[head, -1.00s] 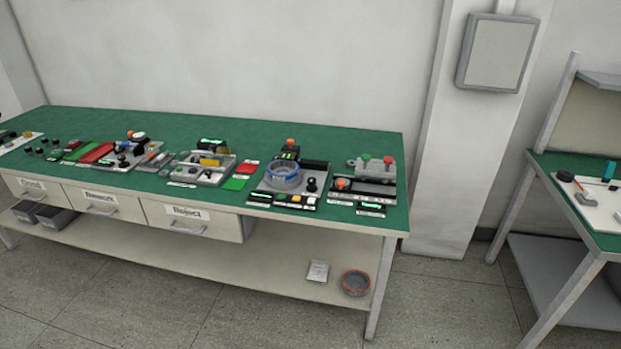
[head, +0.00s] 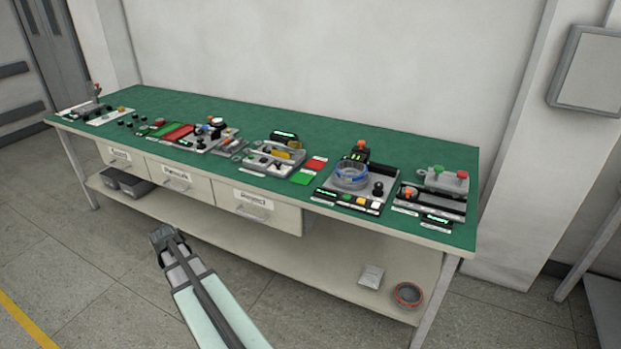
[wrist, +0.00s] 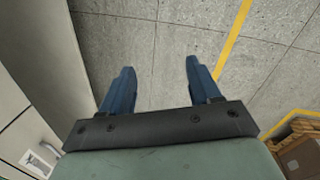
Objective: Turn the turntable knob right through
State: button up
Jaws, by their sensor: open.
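The station with a round grey and blue turntable-like ring (head: 351,175) stands on the right part of the green bench. A small black knob (head: 378,188) stands at its right front; I cannot tell for sure whether this is the turntable knob. My gripper (wrist: 160,80) is open and empty in the wrist view, its two blue fingers apart above the grey floor. In the head view my arm reaches up from the bottom, its end in front of the drawers and well away from the station.
The green bench (head: 300,143) carries several other stations with small parts. The floor in front is clear, with a yellow line (head: 30,325).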

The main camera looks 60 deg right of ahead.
jog(key=s+d+r+n, duration=0.15)
jog(key=d+r, duration=0.25)
jog(key=d, duration=0.6)
jog(key=s+d+r, duration=0.3)
jog(key=d, duration=0.7)
notch_tip(320, 180, up, 21)
jog(key=n+g+h, duration=0.2)
jog(key=n+g, duration=0.1)
jog(key=n, duration=0.1)
send_over(379, 184)
jog(key=w+a, duration=0.4)
jog(key=x, duration=1.3)
jog(key=shift+s+a+f, duration=0.15)
jog(key=shift+s+f, duration=0.1)
jog(key=shift+f, duration=0.1)
jog(key=shift+g, duration=0.3)
jog(key=c, duration=1)
